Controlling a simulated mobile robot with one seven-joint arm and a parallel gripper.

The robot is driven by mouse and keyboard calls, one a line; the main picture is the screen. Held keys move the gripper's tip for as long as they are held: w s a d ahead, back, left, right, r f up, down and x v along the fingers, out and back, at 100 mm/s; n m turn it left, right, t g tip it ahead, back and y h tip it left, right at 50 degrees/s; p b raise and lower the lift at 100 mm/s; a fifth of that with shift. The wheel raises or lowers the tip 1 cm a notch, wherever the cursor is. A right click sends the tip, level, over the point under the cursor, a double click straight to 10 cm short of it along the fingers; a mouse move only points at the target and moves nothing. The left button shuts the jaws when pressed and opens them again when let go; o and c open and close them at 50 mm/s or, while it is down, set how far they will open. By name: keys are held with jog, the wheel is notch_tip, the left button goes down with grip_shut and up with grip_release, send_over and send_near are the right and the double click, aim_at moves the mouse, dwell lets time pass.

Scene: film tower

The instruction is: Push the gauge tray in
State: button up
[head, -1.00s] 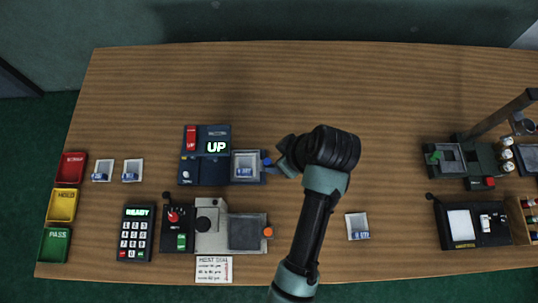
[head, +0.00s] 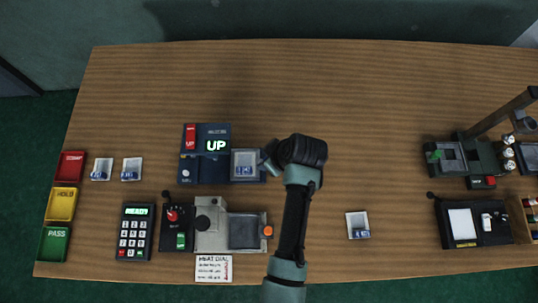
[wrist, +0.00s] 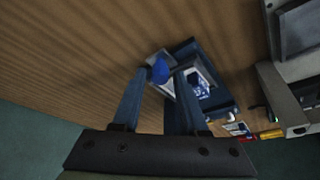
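The gauge is a dark blue unit (head: 198,171) left of centre on the bench, with a lit "UP" display. Its gauge tray (head: 263,178) sticks out on the right side and carries a pale square dish (head: 245,164). The tray's blue knob (wrist: 158,70) shows in the wrist view, near and between my fingertips; in the head view my gripper hides it. My gripper (head: 268,158) is at the tray's right end. In the wrist view its two fingers (wrist: 161,76) stand apart with gaps beside the knob. Whether they touch it is unclear.
A loose dish (head: 357,224) lies to the right of my arm. The bench behind the gauge is clear.

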grip_shut()
dwell(1.1)
